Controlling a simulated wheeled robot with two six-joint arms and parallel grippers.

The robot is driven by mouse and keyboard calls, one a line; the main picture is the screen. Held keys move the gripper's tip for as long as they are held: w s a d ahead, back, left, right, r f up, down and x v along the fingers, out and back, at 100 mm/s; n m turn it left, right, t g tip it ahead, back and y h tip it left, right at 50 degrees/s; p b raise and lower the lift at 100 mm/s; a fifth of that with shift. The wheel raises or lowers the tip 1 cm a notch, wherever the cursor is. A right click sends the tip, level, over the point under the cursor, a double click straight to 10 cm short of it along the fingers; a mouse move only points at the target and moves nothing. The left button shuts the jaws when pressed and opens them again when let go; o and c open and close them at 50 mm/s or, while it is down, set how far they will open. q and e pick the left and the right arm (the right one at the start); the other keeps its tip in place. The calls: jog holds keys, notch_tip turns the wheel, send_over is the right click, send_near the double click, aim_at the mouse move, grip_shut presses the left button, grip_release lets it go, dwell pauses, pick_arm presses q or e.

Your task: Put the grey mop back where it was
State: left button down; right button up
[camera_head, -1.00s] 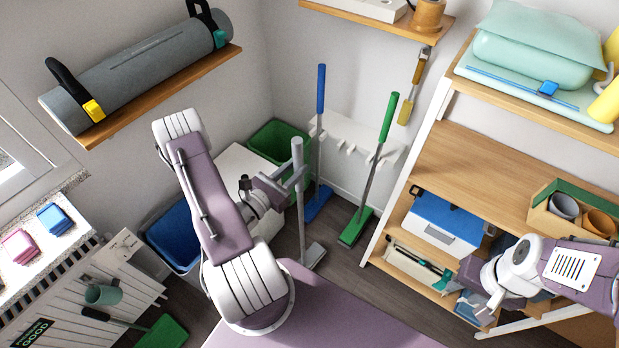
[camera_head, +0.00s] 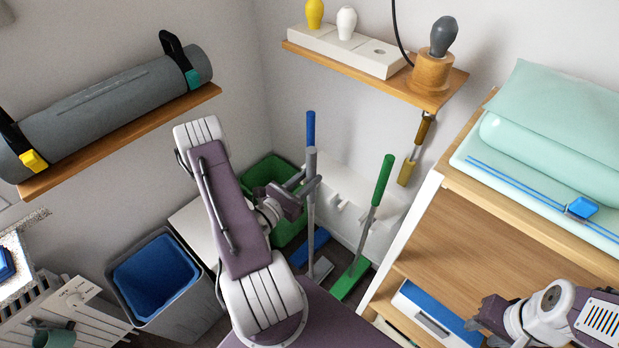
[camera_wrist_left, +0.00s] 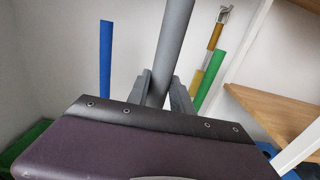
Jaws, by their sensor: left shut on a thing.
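The grey mop (camera_head: 311,215) stands roughly upright, its grey head (camera_head: 320,268) low near the floor. My left gripper (camera_head: 308,186) is shut on its handle, which also shows in the left wrist view (camera_wrist_left: 170,50) between the fingers (camera_wrist_left: 160,88). A white wall rack (camera_head: 345,205) with hooks is behind and to the right of the mop. A blue mop (camera_head: 310,130) is just behind the grey one, and a green mop (camera_head: 384,180) is to its right. My right gripper (camera_head: 480,318) is at the lower right in front of the shelf; its fingers are too unclear to read.
A green bin (camera_head: 268,172) stands in the corner behind my left arm, and a grey bin with a blue inside (camera_head: 160,280) is to the left. A wooden shelf unit (camera_head: 480,240) bounds the right. A brush (camera_head: 413,155) hangs under the upper shelf (camera_head: 440,95).

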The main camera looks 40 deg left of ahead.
pick_arm(q)
jog(key=shift+w+r, duration=0.1)
dwell(0.4)
jog(key=w+d+f+b, duration=0.1)
jog(key=w+f+b, duration=0.2)
jog(key=w, duration=1.2)
jog(key=shift+w+f, duration=0.35)
jog(key=shift+f, duration=0.25)
jog(key=shift+d+f+b, duration=0.1)
jog(key=shift+f+b, duration=0.25)
jog(key=shift+b, duration=0.1)
dwell(0.6)
jog(key=c, duration=1.1)
grip_release()
jog(key=shift+s+r, duration=0.1)
jog(key=o, duration=0.4)
